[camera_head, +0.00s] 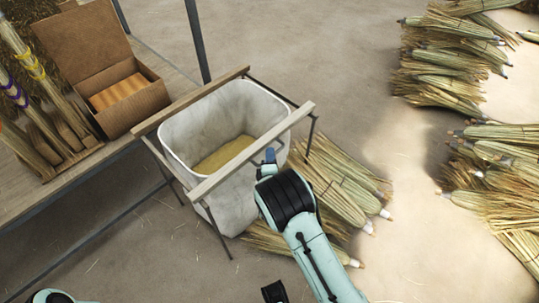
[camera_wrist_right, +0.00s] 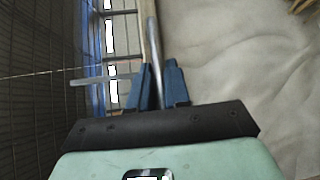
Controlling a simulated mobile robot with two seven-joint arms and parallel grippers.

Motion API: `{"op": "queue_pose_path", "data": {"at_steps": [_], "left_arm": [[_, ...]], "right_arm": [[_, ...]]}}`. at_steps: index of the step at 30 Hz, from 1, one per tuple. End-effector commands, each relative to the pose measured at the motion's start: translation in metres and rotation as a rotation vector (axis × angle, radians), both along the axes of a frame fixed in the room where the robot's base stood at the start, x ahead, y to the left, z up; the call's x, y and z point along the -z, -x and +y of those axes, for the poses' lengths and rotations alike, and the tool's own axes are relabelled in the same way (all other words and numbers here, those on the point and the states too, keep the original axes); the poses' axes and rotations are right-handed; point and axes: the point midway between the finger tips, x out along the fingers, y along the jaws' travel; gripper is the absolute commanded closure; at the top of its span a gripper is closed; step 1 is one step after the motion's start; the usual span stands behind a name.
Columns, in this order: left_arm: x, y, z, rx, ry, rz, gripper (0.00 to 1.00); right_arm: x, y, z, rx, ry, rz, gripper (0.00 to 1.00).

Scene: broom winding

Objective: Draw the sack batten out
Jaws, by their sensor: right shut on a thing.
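The off-white sack (camera_head: 235,205) hangs open between two wooden battens on a dark metal stand, with yellowish material (camera_head: 222,155) inside. The near sack batten (camera_head: 235,165) runs along the sack's right-hand rim; the far batten (camera_head: 190,100) runs along the other rim. My right gripper (camera_head: 270,157) is at the near batten, from the outer side. In the right wrist view its blue fingers (camera_wrist_right: 160,85) are shut about a narrow bar, with the pale sack cloth to the right. The fingertips' exact contact is partly hidden. My left gripper is not in view.
A bench (camera_head: 85,170) at left carries an open cardboard box (camera_head: 140,105) and several brooms (camera_head: 40,85). Straw bundles (camera_head: 335,180) lie on the floor right of the stand, beside my right arm. More bundles (camera_head: 445,65) are piled at far right. Bare floor lies between.

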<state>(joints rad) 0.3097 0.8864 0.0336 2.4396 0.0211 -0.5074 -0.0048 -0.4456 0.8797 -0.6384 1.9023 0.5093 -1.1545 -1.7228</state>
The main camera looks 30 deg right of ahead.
Motion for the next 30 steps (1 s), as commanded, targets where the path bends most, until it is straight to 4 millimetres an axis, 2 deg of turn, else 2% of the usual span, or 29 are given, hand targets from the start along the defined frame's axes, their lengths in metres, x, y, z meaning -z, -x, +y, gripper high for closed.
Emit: {"op": "queue_pose_path", "data": {"at_steps": [4,5,6,7,15,19,23,30], "left_arm": [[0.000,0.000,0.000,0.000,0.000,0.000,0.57],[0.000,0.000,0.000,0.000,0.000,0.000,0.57],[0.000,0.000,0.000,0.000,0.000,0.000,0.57],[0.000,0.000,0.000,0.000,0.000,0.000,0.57],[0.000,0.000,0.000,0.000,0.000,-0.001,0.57],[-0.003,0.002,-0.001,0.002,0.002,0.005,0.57],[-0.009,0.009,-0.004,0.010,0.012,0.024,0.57],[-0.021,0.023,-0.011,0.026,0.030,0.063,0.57]], "right_arm": [[0.000,0.000,0.000,0.000,0.000,0.001,1.00],[0.000,0.000,0.000,0.000,0.000,0.001,0.80],[0.000,0.000,0.000,0.000,0.000,0.001,0.67],[0.000,0.000,0.000,0.000,0.000,0.001,0.64],[0.000,0.000,0.000,0.000,0.000,0.001,0.64],[-0.002,0.007,0.005,-0.001,-0.001,0.001,0.64],[-0.006,0.027,0.015,-0.003,0.001,0.004,0.64],[-0.013,0.076,0.039,-0.003,0.002,0.005,0.64]]}}
